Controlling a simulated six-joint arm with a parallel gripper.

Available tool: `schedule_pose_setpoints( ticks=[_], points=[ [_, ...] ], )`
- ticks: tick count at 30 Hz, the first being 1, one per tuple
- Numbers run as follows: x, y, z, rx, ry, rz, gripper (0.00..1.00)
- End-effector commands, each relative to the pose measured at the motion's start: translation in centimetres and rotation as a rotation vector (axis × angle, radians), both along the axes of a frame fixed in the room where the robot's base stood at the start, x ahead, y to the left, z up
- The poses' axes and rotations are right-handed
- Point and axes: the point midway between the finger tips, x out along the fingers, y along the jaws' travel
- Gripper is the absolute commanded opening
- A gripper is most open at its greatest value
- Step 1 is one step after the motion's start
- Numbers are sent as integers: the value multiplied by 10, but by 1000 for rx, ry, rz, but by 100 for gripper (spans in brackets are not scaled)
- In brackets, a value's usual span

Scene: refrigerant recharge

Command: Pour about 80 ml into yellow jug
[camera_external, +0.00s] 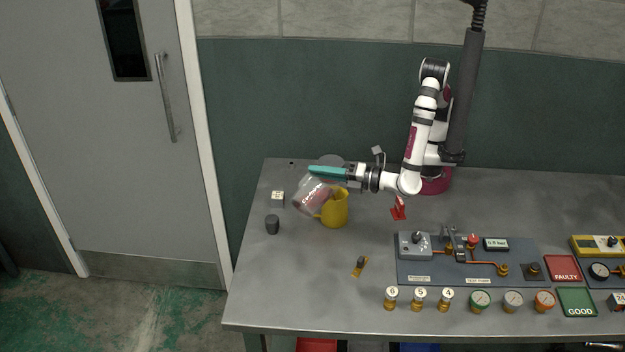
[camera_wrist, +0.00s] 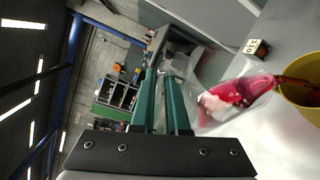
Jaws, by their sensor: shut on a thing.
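The yellow jug (camera_external: 335,208) stands upright on the left part of the table; part of its rim and inside (camera_wrist: 301,92) shows at the right edge of the wrist view. My gripper (camera_external: 328,172), with teal fingers, is shut on a clear beaker (camera_external: 312,193) just left of and above the jug. The beaker is strongly tilted toward the jug and holds red liquid (camera_wrist: 240,98). In the wrist view the red liquid reaches the beaker's lip and a red stream runs over into the jug. The level inside the jug cannot be read.
A small white block (camera_external: 277,199) and a dark grey cylinder (camera_external: 272,224) stand left of the jug. A small brass part (camera_external: 360,266) lies in front.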

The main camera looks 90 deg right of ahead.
Motion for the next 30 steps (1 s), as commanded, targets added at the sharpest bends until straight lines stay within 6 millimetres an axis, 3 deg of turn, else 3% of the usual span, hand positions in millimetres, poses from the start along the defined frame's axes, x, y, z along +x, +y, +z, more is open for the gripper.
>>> schedule_pose_setpoints(
  ticks=[19, 23, 30],
  points=[
    [-3, -4, 2, 31, -21, 0, 0],
    [19, 28, -26, -249, 188, 11, 0],
    [25, 37, -41, -369, 274, 15, 0]
  ],
)
